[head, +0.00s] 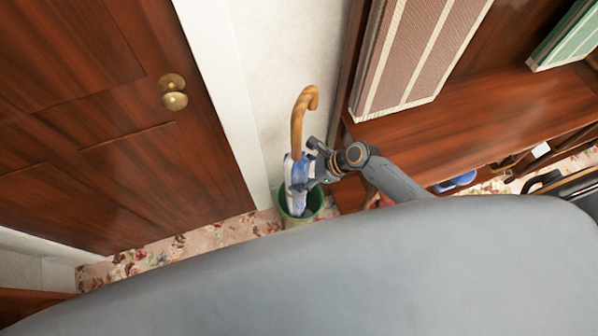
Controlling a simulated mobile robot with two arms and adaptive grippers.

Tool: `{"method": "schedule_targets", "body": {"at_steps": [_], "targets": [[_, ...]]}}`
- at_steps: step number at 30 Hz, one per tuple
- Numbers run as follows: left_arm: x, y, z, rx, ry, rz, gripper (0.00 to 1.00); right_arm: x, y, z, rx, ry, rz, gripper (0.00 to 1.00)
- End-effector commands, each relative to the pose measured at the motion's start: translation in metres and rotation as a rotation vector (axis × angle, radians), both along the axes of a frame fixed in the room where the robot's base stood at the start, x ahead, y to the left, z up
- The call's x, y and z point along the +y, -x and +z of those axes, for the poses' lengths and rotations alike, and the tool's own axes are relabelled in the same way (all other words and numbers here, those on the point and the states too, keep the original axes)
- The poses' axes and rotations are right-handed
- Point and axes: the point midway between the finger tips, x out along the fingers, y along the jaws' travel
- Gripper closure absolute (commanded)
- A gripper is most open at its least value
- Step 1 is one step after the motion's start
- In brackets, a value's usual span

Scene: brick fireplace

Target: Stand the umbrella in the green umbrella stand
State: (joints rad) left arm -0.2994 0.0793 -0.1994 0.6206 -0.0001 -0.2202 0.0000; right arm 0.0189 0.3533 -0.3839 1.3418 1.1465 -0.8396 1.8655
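The umbrella has a curved wooden handle (298,122) and a blue and white folded body (298,172). It stands nearly upright, handle up. Its lower end is inside the rim of the green umbrella stand (300,219) on the floor; its tip is hidden. My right gripper (304,166) is at the umbrella's body, just below the handle, with its dark fingers spread at the right side and across the front. I cannot tell whether they press on it. My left gripper is not in view.
A wooden door (95,120) with a brass knob (173,92) is left of the stand. A wooden bench (475,115) with a striped cushion (415,55) stands close on the right. Blue shoes (457,181) lie beneath it. Floral carpet (185,245) is clear before the door.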

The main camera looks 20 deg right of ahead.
Motion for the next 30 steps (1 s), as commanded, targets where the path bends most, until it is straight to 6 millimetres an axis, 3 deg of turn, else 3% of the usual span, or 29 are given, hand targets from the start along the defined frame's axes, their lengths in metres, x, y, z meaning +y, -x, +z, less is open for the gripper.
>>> {"method": "schedule_targets", "body": {"at_steps": [12, 27, 28, 30], "targets": [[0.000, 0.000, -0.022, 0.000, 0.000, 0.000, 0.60, 0.001, -0.001, -0.029, -0.002, -0.002, -0.001, 0.88], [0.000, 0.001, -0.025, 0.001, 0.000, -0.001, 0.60, 0.001, -0.001, -0.034, -0.002, -0.001, 0.000, 0.88], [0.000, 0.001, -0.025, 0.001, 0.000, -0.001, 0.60, 0.001, -0.001, -0.034, -0.002, -0.001, 0.000, 0.35], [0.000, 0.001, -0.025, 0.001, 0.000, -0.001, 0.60, 0.001, -0.001, -0.034, -0.002, -0.001, 0.000, 0.20]]}}
